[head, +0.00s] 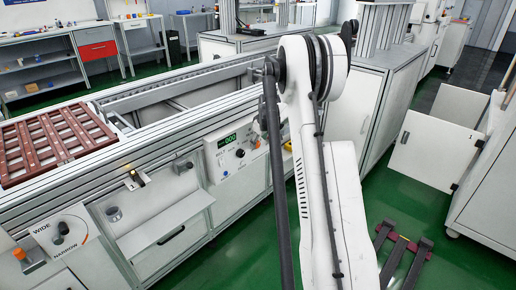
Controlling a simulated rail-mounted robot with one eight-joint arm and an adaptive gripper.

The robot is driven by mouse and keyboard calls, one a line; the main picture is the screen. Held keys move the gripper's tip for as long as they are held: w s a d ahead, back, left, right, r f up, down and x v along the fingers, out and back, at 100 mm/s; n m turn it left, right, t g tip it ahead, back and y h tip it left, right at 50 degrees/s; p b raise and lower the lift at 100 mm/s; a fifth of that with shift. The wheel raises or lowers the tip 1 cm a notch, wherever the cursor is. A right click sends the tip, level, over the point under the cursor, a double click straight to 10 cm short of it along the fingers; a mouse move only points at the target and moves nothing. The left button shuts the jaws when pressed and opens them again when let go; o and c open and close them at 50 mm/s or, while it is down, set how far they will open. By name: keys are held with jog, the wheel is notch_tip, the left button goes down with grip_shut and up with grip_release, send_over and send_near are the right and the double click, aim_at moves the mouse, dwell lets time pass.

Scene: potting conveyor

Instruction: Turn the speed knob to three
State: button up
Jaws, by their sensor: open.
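The control box (222,163) is a white panel on the conveyor's front side, with a green-lit display (228,139) that seems to read zeros. A small dark knob (240,153) sits below the display, with a blue button (225,173) lower left and an orange part at the right. I cannot read the dial marks or tell where the knob points. My gripper (263,119) seems to be the dark part by the box's upper right edge, partly hidden behind my arm. It is open, apart from the knob, and nothing shows in it.
A WIDE/NARROW dial (63,228) is on a separate panel at lower left. A brown slatted tray (58,143) lies on the conveyor. A grey shelf (165,224) juts out left of the box. An open cabinet door (432,148) stands at right.

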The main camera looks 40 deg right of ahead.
aim_at(259, 144)
jog(key=shift+b+x, duration=0.45)
jog(key=shift+x, duration=1.25)
jog(key=shift+c, duration=0.5)
jog(key=c, duration=1.1)
jog(key=shift+o, duration=0.2)
jog(key=shift+r+y, duration=0.1)
jog(key=shift+y, duration=0.2)
jog(key=y+p, duration=0.1)
jog(key=m+y, duration=0.1)
jog(key=y, duration=0.1)
jog(key=shift+d+p, duration=0.25)
jog(key=shift+p, duration=0.1)
jog(key=shift+m+g+y, duration=0.4)
jog(key=shift+y, duration=1.9)
